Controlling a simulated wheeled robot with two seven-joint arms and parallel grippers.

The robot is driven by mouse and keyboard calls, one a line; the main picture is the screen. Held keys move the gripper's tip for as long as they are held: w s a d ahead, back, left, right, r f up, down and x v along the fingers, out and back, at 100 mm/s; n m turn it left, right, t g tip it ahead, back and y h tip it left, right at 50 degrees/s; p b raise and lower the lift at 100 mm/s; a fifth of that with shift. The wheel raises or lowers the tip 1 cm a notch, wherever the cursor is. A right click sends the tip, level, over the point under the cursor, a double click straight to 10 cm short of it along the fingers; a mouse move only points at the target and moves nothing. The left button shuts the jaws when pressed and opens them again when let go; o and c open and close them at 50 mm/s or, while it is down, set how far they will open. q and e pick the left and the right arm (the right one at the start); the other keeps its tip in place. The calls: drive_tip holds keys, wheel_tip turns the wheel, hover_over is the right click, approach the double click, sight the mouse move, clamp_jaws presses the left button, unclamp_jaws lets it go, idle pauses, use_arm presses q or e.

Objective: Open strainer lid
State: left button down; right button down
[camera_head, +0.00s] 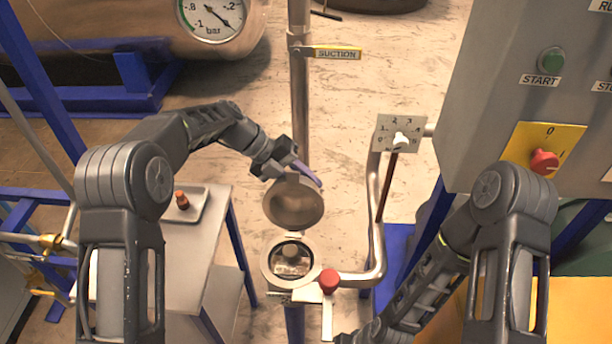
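The strainer lid (294,203) is a round, brownish metal disc. It stands tilted up at the far side of the strainer body (268,275), so the round opening shows, with a pale knob-like part inside. My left gripper (305,174) is at the lid's upper edge, with a purple finger lying along or just behind it. I cannot tell whether its fingers are apart, or whether they touch the lid. My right arm reaches down to the bottom edge, and its gripper is out of view.
A red knob (329,280) and a bent pipe (374,240) are right of the strainer. A vertical pipe with a yellow SUCTION handle (333,53) rises behind it. A small table (205,240) is at left, a control cabinet (480,100) at right.

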use_arm(q)
drive_tip(key=shift+s+f+g, duration=0.15)
drive_tip(key=shift+f+g, duration=0.15)
drive_tip(key=shift+f, duration=0.3)
drive_tip(key=c, duration=1.4)
unclamp_jaws()
drive_tip(key=shift+c, duration=0.2)
drive_tip(key=o, duration=0.3)
drive_tip(key=shift+s+a+r, duration=0.1)
drive_tip(key=shift+r, duration=0.1)
drive_tip(key=shift+o, duration=0.2)
drive_tip(key=shift+r, duration=0.15)
